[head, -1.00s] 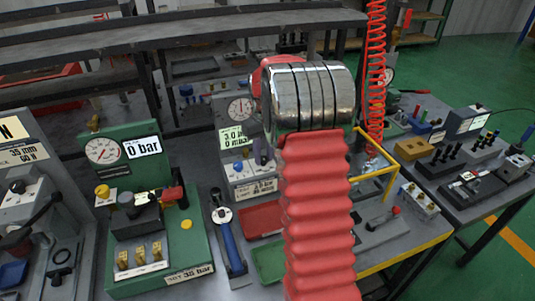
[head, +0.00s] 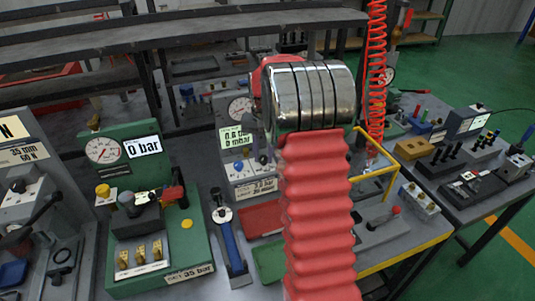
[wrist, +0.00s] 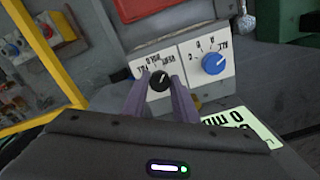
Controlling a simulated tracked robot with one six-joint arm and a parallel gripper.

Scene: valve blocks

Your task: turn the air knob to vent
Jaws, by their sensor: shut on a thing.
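The air knob (wrist: 159,81) is small, round and black with a light pointer mark, on a white labelled plate in the wrist view. The plate's lettering is upside down there and includes HOLD and VENT; which word the mark meets I cannot tell surely. My gripper (wrist: 158,86) is shut on the knob, one purple-grey finger on each side. In the head view my red arm sleeve and metal wrist hide the knob and most of the gripper. The block's lit display (head: 236,137) reads about 0.8 over 0 mbar, beside a round gauge (head: 240,108).
A blue selector knob (wrist: 213,63) sits close beside the air knob. A yellow frame (head: 377,172) stands to the right, with a red coiled hose (head: 377,80) above. A green block (head: 150,215) reading 0 bar and a blue-handled tool (head: 230,240) are to the left.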

